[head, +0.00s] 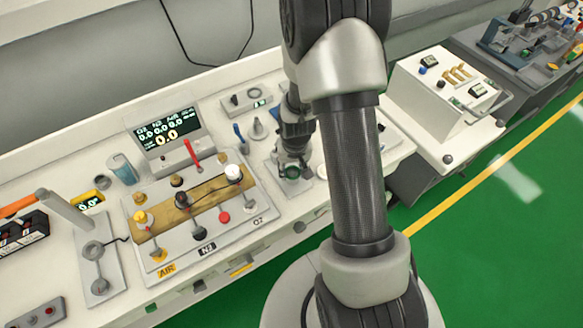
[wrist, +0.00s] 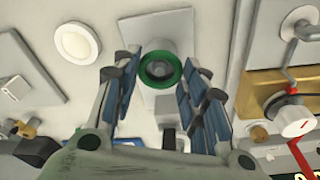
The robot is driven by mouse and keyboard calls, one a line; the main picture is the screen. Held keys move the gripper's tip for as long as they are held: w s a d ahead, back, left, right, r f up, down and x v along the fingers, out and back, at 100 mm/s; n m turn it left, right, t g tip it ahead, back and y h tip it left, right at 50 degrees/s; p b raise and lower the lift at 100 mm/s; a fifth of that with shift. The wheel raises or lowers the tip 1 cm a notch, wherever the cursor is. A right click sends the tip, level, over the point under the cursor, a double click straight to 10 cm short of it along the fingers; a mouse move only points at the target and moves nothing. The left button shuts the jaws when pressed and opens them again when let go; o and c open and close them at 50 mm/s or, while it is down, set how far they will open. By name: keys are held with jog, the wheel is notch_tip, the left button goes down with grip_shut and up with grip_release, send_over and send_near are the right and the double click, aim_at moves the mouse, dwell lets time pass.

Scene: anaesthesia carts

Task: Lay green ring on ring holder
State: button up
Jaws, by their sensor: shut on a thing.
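The green ring (wrist: 161,87) is between the fingertips of my gripper (wrist: 161,72), which is shut on it, in the wrist view. Its dark round opening faces the camera. Behind the ring is a pale block or post (wrist: 172,28) on a light grey plate (wrist: 132,20), which looks like the ring holder. I cannot tell whether the ring touches it. My arm hides part of that area.
Left of my gripper in the head view is a gas panel with a brown bar (head: 192,205) and knobs. A display (head: 165,132), a blue-handled tool (head: 240,134) and a grey cone (head: 258,129) stand nearby. Another cart (head: 425,85) is at right.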

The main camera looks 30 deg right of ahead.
jog(key=shift+s+r, duration=0.1)
jog(key=o, duration=0.8)
jog(key=shift+f, duration=0.2)
jog(key=shift+o, duration=0.2)
notch_tip(320, 180, up, 12)
jog(key=s+p, duration=0.2)
jog(key=p, duration=0.1)
notch_tip(320, 180, up, 8)
jog(key=n, duration=0.1)
send_over(294, 178)
jog(key=s+a, duration=0.1)
jog(key=a, duration=0.2)
jog(key=s+a+r+n+t, duration=0.1)
jog(key=s+a+r, duration=0.3)
jog(key=s+r, duration=0.3)
jog(key=s+a+r+n+t, duration=0.1)
jog(key=s+a+r+n, duration=0.1)
jog(key=s+a+r, duration=0.2)
jog(key=s+r, duration=0.3)
jog(key=s, duration=0.3)
jog(key=shift+a+r+t+y, duration=0.3)
jog(key=shift+a+t, duration=0.05)
jog(key=shift+t, duration=0.05)
